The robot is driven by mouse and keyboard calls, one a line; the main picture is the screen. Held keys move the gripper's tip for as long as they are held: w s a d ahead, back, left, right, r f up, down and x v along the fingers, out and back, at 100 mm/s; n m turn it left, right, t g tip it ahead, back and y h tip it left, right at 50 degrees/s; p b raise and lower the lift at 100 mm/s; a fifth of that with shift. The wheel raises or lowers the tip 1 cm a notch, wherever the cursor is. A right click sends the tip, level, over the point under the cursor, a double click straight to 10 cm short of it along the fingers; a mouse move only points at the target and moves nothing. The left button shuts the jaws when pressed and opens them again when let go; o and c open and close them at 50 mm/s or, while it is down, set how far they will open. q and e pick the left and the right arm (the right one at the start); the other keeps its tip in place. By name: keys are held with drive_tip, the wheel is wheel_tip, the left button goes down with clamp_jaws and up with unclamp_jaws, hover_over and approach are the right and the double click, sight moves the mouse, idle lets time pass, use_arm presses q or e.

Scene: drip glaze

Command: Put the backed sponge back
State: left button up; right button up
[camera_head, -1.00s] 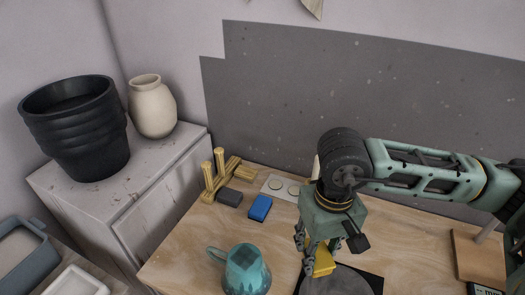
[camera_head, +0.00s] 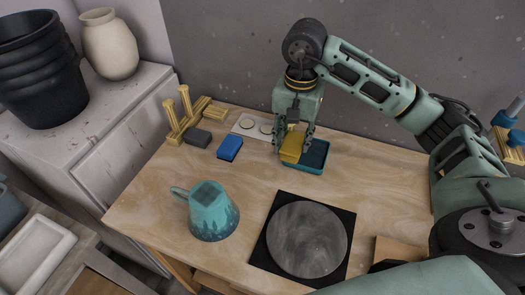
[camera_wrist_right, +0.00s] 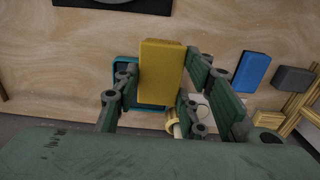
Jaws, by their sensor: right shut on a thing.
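The yellow sponge block (camera_head: 292,147) is held in my right gripper (camera_head: 294,140), which is shut on it. In the right wrist view the yellow block (camera_wrist_right: 161,68) sits between the fingers (camera_wrist_right: 150,95). Any backing on its underside is hidden. A shallow teal tray (camera_head: 306,171) with a dark inside lies on the table beneath and just right of the block. The tray's rim (camera_wrist_right: 118,71) also shows behind the block in the wrist view. The block appears raised over the tray's left part; I cannot tell whether they touch. My left gripper is not in view.
A blue block (camera_head: 230,148) and grey block (camera_head: 198,137) lie left of the tray, near a wooden rack (camera_head: 180,122) and a pale plate with discs (camera_head: 248,126). A teal mug (camera_head: 211,212) and round grey disc (camera_head: 306,240) stand nearer. The table between is clear.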

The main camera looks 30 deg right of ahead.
drive_tip(key=w+a+f, duration=0.1)
drive_tip(key=w, duration=0.1)
drive_tip(key=w+a+f+p, duration=0.1)
drive_tip(key=w+f, duration=0.1)
drive_tip(key=w, duration=0.1)
drive_tip(key=w+a+f+p, duration=0.1)
drive_tip(key=w+f, duration=0.1)
drive_tip(key=shift+w+a, duration=0.3)
drive_tip(key=shift+a, duration=0.1)
wheel_tip(320, 180, down, 3)
drive_tip(key=shift+f+p, duration=0.15)
drive_tip(key=shift+p, duration=0.6)
drive_tip(key=shift+f, duration=0.4)
drive_tip(key=shift+f, duration=0.15)
drive_tip(key=o, duration=0.9)
drive_tip(key=shift+o, duration=0.6)
